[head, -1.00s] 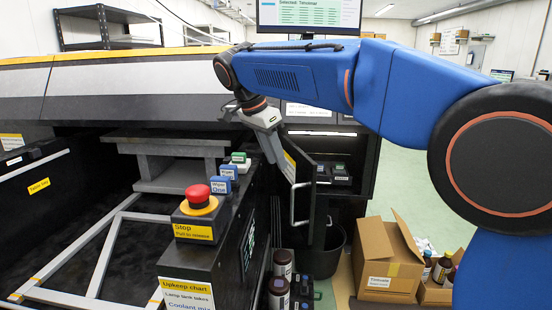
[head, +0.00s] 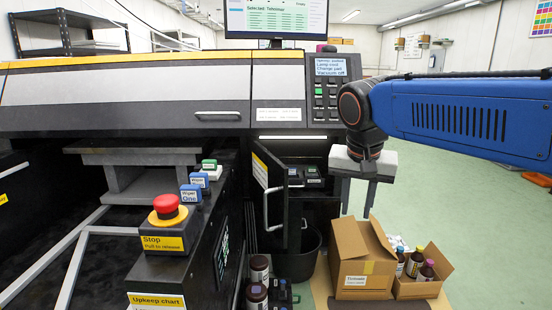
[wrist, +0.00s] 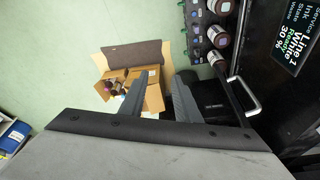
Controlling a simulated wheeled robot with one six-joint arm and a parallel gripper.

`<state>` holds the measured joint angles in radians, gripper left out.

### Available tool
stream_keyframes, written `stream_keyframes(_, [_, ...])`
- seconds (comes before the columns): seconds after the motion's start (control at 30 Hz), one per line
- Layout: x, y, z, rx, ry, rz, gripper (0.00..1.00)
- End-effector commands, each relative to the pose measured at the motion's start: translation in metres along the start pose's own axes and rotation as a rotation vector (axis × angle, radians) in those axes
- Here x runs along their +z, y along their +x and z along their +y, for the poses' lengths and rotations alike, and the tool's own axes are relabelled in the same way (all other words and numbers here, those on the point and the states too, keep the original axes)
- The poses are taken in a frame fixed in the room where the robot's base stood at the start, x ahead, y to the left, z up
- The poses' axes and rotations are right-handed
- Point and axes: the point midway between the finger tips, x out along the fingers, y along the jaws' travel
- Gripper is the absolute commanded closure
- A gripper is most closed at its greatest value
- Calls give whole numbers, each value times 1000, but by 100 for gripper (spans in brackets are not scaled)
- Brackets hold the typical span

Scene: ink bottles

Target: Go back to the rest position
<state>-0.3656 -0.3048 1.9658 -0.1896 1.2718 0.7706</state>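My gripper (head: 356,192) hangs at the right of the printer in the head view, fingers pointing down, above and behind the cardboard boxes. Its two grey fingers stand apart with nothing between them. The wrist view also shows the spread fingers (wrist: 158,98), with floor, a box and a dark bin behind them. My blue arm reaches in from the right edge of the head view.
The printer cabinet door (head: 270,198) stands open beside a black bin (head: 298,255). Dark bottles (head: 257,296) stand by the printer.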

Motion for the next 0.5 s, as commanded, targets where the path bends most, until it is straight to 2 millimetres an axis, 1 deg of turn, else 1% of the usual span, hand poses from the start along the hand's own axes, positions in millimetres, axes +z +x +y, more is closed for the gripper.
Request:
stream_keyframes(0.03, [10,4,18,-11,-17,3,71])
stream_keyframes(0.2, [43,24,64,-48,-99,17,71])
stream_keyframes(0.37, [79,46,101,-78,-174,42,71])
stream_keyframes(0.5, [112,69,129,-98,-237,70,71])
